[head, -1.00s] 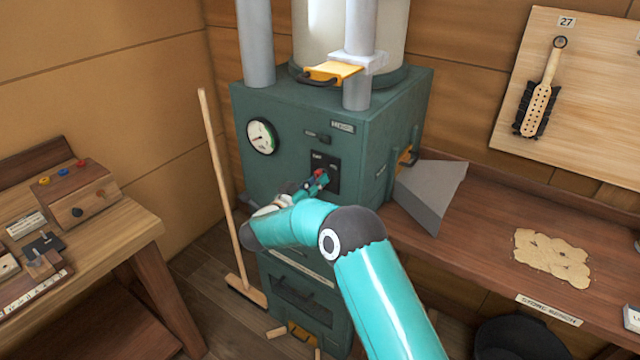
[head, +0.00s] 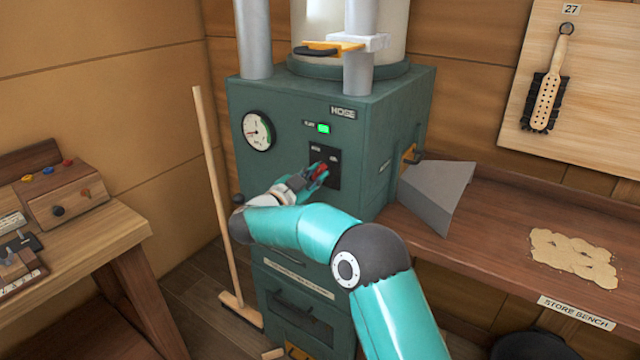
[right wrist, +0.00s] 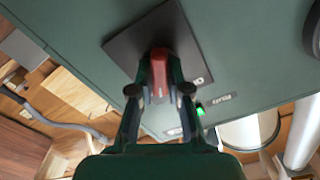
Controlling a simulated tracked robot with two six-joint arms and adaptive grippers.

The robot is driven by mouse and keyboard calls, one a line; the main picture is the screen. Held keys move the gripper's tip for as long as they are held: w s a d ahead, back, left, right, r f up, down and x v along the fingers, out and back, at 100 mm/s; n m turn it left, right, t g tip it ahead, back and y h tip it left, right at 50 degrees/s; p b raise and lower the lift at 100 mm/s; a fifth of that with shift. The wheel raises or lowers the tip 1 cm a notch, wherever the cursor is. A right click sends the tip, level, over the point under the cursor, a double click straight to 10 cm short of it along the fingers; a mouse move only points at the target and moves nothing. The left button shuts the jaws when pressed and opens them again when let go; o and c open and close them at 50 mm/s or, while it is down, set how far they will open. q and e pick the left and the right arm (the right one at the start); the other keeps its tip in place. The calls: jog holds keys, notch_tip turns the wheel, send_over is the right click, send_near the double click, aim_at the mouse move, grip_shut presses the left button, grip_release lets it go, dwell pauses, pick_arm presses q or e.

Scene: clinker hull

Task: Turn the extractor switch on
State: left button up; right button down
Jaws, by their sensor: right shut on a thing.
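The extractor's green cabinet (head: 285,130) stands in the middle of the head view. Its switch has a black plate (head: 334,168) and a red lever (head: 321,167). A green lamp (head: 323,128) above the plate is lit. My right gripper (head: 318,172) is at the lever, its fingers partly hiding it. In the right wrist view the red lever (right wrist: 160,72) sits between the two fingertips of my right gripper (right wrist: 160,92), which is shut on it. The black plate (right wrist: 150,45) and the lit green lamp (right wrist: 201,110) show there too. My left gripper is not in view.
A round gauge (head: 257,131) is on the cabinet front. A broom (head: 215,190) leans at its left. A grey chute (head: 437,192) juts out at right over the store bench (head: 500,235). A wooden table (head: 85,235) with a control box stands at left.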

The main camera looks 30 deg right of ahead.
jog(key=shift+w+a+m+b, duration=0.1)
jog(key=shift+w+m+b, duration=0.05)
jog(key=shift+m+b, duration=0.35)
jog(key=c, duration=1.4)
grip_release()
jog(key=shift+o, duration=1.4)
jog(key=shift+w+f, duration=0.1)
jog(key=shift+w, duration=0.05)
jog(key=v, duration=1.2)
